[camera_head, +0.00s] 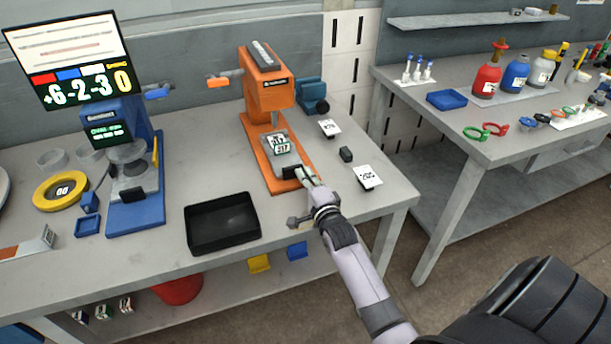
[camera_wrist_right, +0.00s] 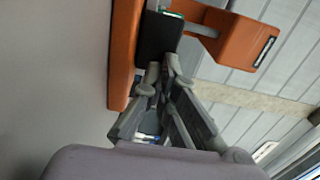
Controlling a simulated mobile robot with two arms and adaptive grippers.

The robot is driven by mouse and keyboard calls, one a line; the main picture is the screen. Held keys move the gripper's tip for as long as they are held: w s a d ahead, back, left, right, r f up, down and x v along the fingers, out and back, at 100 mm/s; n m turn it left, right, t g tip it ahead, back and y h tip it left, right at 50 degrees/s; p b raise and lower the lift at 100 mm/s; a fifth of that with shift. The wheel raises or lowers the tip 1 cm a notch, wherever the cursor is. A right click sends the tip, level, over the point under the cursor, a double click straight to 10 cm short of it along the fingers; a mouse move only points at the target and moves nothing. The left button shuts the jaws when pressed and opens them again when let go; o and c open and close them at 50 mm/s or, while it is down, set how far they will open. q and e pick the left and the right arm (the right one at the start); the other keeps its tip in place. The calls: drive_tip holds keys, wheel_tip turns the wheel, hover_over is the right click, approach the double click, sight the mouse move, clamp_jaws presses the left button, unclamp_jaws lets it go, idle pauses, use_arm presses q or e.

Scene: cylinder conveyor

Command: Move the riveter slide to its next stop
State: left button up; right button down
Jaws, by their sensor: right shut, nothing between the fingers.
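The riveter (camera_head: 266,85) is the orange machine on the bench in the head view, with an orange base plate running toward me. My left gripper is not in view.
A black tray (camera_head: 222,222) lies left of the riveter. A blue press (camera_head: 133,190) and yellow ring (camera_head: 60,191) are farther left. Small number cards (camera_head: 368,177) and a dark block (camera_head: 346,154) lie to the right. A second table (camera_head: 470,140) stands at right.

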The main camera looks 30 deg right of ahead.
sight(299, 164)
drive_tip(key=b+x, duration=0.1)
drive_tip(key=x, duration=0.3)
drive_tip(key=shift+w+b, duration=0.15)
drive_tip(key=shift+b, duration=0.2)
drive_tip(key=shift+w+d, duration=0.15)
drive_tip(key=shift+w, duration=0.25)
drive_tip(key=shift+s+r, duration=0.15)
drive_tip(key=shift+r, duration=0.1)
